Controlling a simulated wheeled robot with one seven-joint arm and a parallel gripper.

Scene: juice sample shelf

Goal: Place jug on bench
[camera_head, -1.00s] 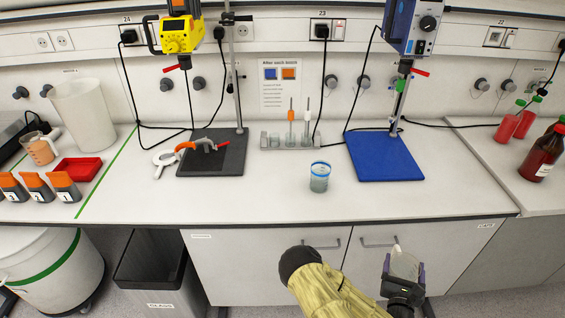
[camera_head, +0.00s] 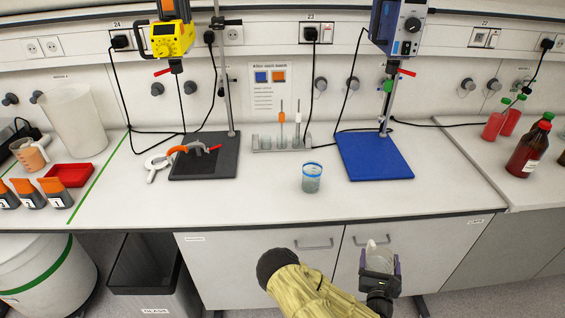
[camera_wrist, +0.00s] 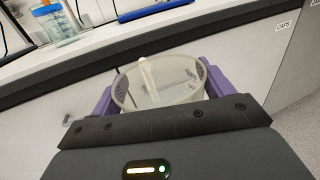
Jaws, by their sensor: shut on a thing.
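My gripper (camera_head: 379,263) is in front of the bench, below the level of its top, at the lower right of the head view. It is shut on a translucent jug (camera_head: 377,252). In the wrist view the jug (camera_wrist: 160,85) sits between the purple fingers (camera_wrist: 158,92), with its open rim and a pale upright strip showing. Its lower part is hidden by the gripper. The white bench (camera_head: 260,205) lies beyond the gripper, and its front edge crosses the wrist view (camera_wrist: 60,80).
A blue-rimmed beaker (camera_head: 312,177) stands near the bench's front middle. A blue mat (camera_head: 375,158) and a dark stand base (camera_head: 203,160) lie behind it. A tube rack (camera_head: 280,144) stands at the back. Bench top right of the beaker, near the front, is clear.

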